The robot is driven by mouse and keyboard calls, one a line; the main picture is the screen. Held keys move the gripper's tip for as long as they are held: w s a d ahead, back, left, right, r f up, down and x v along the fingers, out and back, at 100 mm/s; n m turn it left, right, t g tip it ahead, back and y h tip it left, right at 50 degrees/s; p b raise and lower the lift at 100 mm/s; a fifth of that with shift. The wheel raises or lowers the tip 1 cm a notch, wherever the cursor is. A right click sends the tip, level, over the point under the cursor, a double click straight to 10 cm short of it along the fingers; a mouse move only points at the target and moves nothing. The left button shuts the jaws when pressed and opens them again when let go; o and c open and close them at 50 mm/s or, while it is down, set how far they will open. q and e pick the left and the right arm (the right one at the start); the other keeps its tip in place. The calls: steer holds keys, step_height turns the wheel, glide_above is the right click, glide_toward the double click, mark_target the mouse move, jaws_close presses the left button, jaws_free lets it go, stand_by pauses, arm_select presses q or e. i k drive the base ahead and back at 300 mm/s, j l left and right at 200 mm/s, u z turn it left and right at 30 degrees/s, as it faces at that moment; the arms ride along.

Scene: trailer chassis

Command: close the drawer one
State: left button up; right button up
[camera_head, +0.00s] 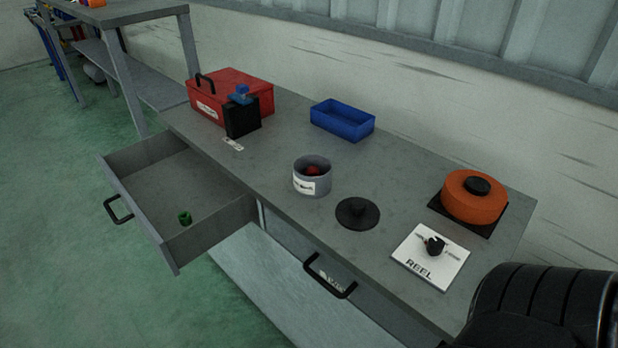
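A grey drawer (141,236) at the left end of the workbench is pulled out. Its black handle (118,210) is on its front, facing left, and a small green cylinder (185,218) lies inside near the front. A second drawer (372,302), with a black handle (330,282), sits to the right and looks shut. A label behind its handle is too small to read, so I cannot tell from lettering which drawer is one. Neither of my grippers is in view.
On the workbench (290,225) stand a red toolbox (236,88), a black block (242,120), a blue tray (342,122), a grey pot (311,182), a black lid (357,214), an orange reel (473,196) and a REEL plate (425,262). Green floor left of the drawer is clear.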

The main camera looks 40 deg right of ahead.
mark_target(157, 178)
steer(key=k+j+z, duration=0.15)
steer(key=j, duration=0.15)
steer(key=j+z, duration=0.2)
steer(key=i+j+z, duration=0.1)
steer(key=i+z, duration=0.2)
steer(key=i+j+z, duration=0.15)
steer(key=i+z, duration=0.15)
steer(key=i, duration=0.15)
